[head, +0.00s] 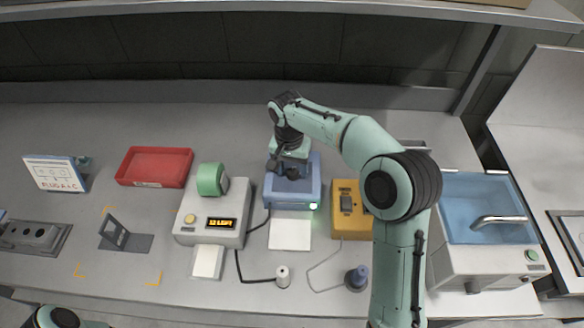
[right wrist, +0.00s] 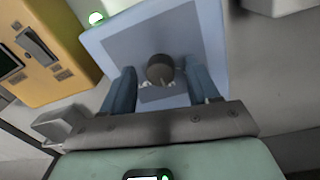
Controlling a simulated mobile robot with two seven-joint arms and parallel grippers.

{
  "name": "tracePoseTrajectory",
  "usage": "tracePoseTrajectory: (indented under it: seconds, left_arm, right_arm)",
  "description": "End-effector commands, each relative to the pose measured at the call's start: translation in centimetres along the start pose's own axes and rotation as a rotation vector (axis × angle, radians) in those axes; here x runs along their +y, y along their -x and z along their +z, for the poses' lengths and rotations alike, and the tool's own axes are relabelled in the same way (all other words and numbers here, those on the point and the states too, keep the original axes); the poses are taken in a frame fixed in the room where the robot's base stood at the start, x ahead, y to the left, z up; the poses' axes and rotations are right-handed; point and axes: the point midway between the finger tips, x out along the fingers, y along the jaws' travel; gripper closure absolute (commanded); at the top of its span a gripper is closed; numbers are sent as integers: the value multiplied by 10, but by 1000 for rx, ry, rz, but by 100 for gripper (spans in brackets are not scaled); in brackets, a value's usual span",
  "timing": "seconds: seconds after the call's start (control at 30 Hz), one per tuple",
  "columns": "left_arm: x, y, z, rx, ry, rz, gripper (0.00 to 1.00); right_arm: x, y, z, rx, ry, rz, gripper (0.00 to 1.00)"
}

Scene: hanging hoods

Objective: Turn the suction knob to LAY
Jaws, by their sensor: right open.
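The blue box (head: 313,178) stands in the middle of the bench, with a small green light at its front right corner. It also shows in the right wrist view (right wrist: 105,42). My right gripper (head: 289,172) is over the box and hides the knob in the head view. In the right wrist view its fingers are open, one on each side of the knob, with gaps to it.
A yellow box (head: 347,225) stands close right of the blue box. A beige device with a lit display (head: 221,223) stands left, with a green roll (head: 210,180). Cables and small plugs lie in front. A red tray (head: 155,168) and a blue basin (head: 470,205) are farther out.

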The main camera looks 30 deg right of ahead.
Motion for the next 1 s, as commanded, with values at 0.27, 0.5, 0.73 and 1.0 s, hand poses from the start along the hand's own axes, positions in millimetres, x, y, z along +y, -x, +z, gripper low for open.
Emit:
tracePoseTrajectory:
  seconds: [0.27, 0.5, 0.73, 1.0]
  left_arm:
    - [6, 12, -5, 8, -3, 3, 57]
    - [14, 26, -12, 18, -7, 6, 57]
    - [18, 33, -16, 24, -9, 9, 57]
    - [18, 33, -16, 24, -9, 8, 57]
  right_arm:
    - [-2, 52, -1, 5, 0, -6, 40]
    - [-1, 105, -1, 6, -1, -5, 40]
    - [0, 129, 0, 3, 0, -2, 40]
    - [0, 131, 0, 1, 0, -1, 40]
